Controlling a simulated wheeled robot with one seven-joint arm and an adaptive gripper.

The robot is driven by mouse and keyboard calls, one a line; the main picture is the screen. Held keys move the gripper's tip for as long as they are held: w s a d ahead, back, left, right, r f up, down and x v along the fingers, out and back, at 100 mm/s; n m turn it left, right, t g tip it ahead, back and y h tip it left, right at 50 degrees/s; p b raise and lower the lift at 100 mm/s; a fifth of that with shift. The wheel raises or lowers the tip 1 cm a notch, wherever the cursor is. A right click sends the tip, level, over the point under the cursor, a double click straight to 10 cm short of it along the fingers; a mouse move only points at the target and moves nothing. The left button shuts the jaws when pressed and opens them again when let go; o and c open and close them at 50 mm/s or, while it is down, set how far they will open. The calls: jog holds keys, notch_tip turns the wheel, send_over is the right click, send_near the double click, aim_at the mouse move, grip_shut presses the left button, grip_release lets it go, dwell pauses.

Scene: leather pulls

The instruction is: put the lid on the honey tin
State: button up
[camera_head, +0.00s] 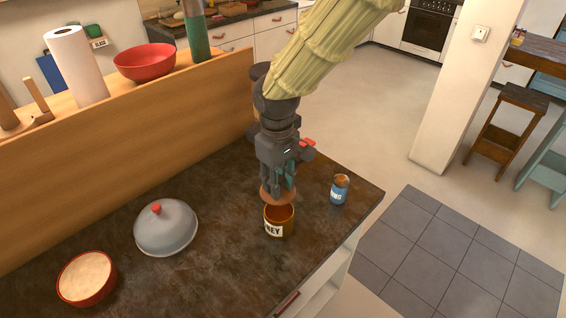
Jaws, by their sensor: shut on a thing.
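The honey tin (278,221) stands upright and open on the dark worktop, with a white label reading "NEY" in view. My gripper (279,188) points down just above and behind the tin. It is shut on a round brown-orange lid (266,195), which sits just above the tin's far rim and is partly hidden by the fingers. I cannot tell whether the lid touches the rim.
A blue tin (339,190) stands close to the right. A grey dome cover with a red knob (166,228) and a red bowl (87,278) are on the left. A wooden ledge (140,115) runs behind the dark worktop (205,282), which is clear in front.

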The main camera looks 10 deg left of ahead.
jog(key=shift+w+f, duration=0.15)
jog(key=shift+w, duration=0.3)
jog(key=shift+s+f+b, duration=0.15)
jog(key=shift+s+b, duration=0.2)
jog(key=shift+b, duration=0.1)
jog(key=shift+w+f+b, duration=0.25)
jog(key=shift+f+b, duration=0.6)
jog(key=shift+f, duration=0.2)
jog(key=shift+s+f+b, duration=0.2)
jog(key=shift+f+b, duration=0.55)
jog(key=shift+f, duration=1.1)
jog(key=shift+w, duration=0.1)
jog(key=shift+f+p, duration=0.3)
jog(key=shift+f, duration=0.3)
